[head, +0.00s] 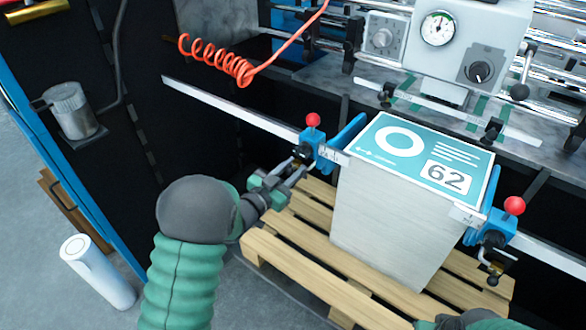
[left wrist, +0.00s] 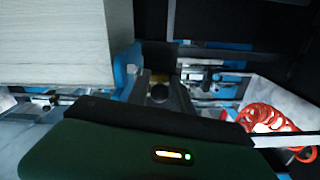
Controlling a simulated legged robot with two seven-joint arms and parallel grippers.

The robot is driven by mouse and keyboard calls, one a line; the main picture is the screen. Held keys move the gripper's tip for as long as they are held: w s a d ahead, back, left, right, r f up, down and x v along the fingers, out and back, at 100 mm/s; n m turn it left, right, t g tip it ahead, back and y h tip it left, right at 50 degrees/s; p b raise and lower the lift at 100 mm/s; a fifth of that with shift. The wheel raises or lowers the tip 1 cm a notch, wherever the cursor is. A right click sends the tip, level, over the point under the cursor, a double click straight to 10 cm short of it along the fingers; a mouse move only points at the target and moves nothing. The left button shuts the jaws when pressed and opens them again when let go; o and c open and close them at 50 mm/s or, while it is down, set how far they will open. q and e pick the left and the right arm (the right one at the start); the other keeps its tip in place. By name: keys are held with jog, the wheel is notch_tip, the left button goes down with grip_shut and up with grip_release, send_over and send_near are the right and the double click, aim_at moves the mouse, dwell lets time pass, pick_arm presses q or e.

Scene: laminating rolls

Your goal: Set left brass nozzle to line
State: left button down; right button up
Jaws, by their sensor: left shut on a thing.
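The left blue nozzle holder (head: 322,146) with its red knob (head: 312,120) hangs on the metal rail, at the left side of the paper stack (head: 385,215). My left gripper (head: 293,172) is shut at the holder's lower left end. The small brass nozzle there is mostly hidden by the fingers; a brassy patch (left wrist: 160,78) shows in the dim left wrist view between dark parts. The right blue holder (head: 490,232) with a red knob (head: 514,205) is at the stack's right side. Only part of my right arm (head: 468,320) shows at the bottom edge; its fingertips are not clear.
The stack stands on a wooden pallet (head: 285,262). A teal printed sheet (head: 405,140) tops it. The rail (head: 230,115) crosses behind my left gripper. A coiled orange hose (head: 215,60) hangs above. A gauge box (head: 440,40) is at upper right.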

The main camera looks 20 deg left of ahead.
aim_at(293, 167)
dwell(0.9)
pick_arm(q)
notch_tip(293, 167, up, 3)
jog(key=shift+r+p, duration=0.2)
jog(key=shift+p, duration=0.65)
jog(key=shift+f, duration=0.1)
jog(key=c, duration=1.3)
grip_release()
jog(key=shift+o, duration=0.2)
jog(key=shift+f, duration=0.1)
jog(key=b+v, duration=0.1)
jog(key=v, duration=1.6)
jog(key=shift+b, duration=0.4)
